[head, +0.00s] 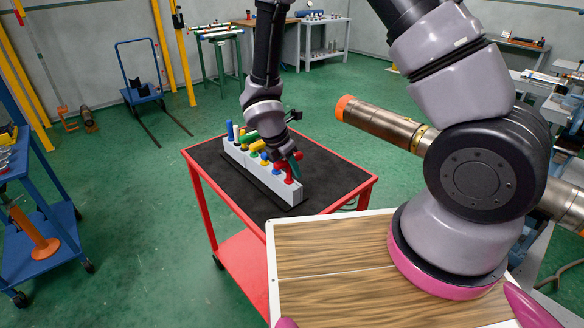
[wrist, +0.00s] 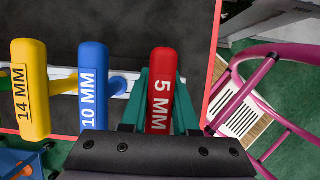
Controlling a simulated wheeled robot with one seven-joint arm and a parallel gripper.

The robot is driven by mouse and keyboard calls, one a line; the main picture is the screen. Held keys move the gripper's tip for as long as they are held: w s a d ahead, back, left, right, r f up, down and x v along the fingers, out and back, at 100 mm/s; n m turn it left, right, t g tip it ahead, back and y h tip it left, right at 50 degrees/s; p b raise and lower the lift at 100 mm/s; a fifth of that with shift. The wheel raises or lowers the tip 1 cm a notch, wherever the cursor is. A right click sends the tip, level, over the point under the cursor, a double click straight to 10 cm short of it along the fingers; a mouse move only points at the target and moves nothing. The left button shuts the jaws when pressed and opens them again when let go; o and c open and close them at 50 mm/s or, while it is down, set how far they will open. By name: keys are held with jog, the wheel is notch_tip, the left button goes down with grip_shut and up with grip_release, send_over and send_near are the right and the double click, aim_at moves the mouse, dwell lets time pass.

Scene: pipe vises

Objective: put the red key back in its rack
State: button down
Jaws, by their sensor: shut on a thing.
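The red key (wrist: 161,75), its handle marked 5 MM, is between the two green fingers of my gripper (wrist: 161,100) in the wrist view. My gripper is shut on it. In the head view my gripper (head: 290,168) is over the near right end of the pale rack (head: 285,190), with red showing just at the fingers. The rack also shows in the wrist view as a light strip (wrist: 64,73) behind the handles. I cannot tell whether the red key's lower end is in its slot, as the handle and fingers hide it.
A blue 10 MM key (wrist: 93,85) and a yellow 14 MM key (wrist: 30,90) stand to the left of the red one. The rack is on the dark top of a red cart (head: 325,205), which has bare room around it. My pink-and-white base is near the cart's front.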

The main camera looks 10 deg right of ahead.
jog(key=shift+f, duration=0.1)
jog(key=c, duration=0.6)
grip_release()
jog(key=v, duration=1)
jog(key=shift+s+a+r, duration=0.1)
jog(key=shift+r, duration=0.3)
